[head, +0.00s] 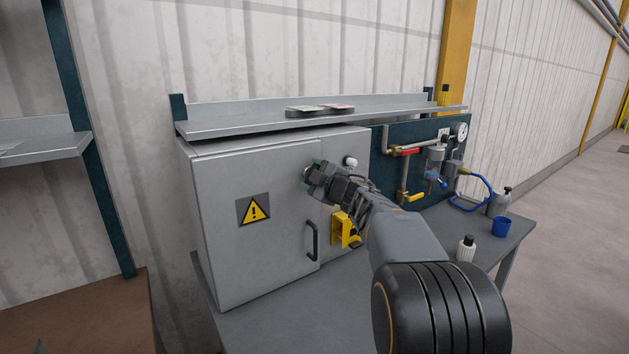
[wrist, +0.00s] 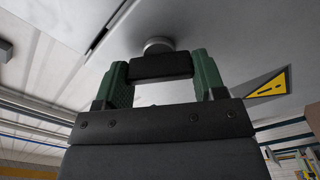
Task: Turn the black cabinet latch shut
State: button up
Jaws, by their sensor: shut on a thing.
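The grey cabinet (head: 225,185) stands on a bench, its door lying flush at the front. In the wrist view, the black latch (wrist: 162,66) is a short dark bar on a round silver base (wrist: 158,45) on the cabinet face. My gripper (wrist: 162,80) has its two green fingers at the two ends of the bar and is shut on it. In the head view, my gripper (head: 316,175) is at the door's upper right edge and hides the latch. The bar lies roughly crosswise between the fingers.
A black door handle (head: 312,241) sits below my gripper, with a yellow bracket (head: 345,230) to its right. A white knob (head: 350,161) is close by. A shelf (head: 230,127) runs above. A piping panel (head: 425,160), white bottle (head: 466,248) and blue cup (head: 501,226) are right.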

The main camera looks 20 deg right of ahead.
jog(key=n+b, duration=0.2)
jog(key=n, duration=0.4)
jog(key=shift+f+b, duration=0.1)
jog(key=shift+b, duration=0.25)
jog(key=shift+n, duration=0.3)
jog(key=o, duration=0.9)
jog(key=shift+s, duration=0.1)
jog(key=s+d, duration=0.1)
jog(key=s, duration=0.3)
jog(key=s+b, duration=0.1)
jog(key=s, duration=0.4)
jog(key=s+d, duration=0.1)
jog(key=s, duration=0.3)
jog(key=shift+s+d+b, duration=0.2)
jog(key=shift+d+b, duration=0.1)
jog(key=shift+b, duration=0.05)
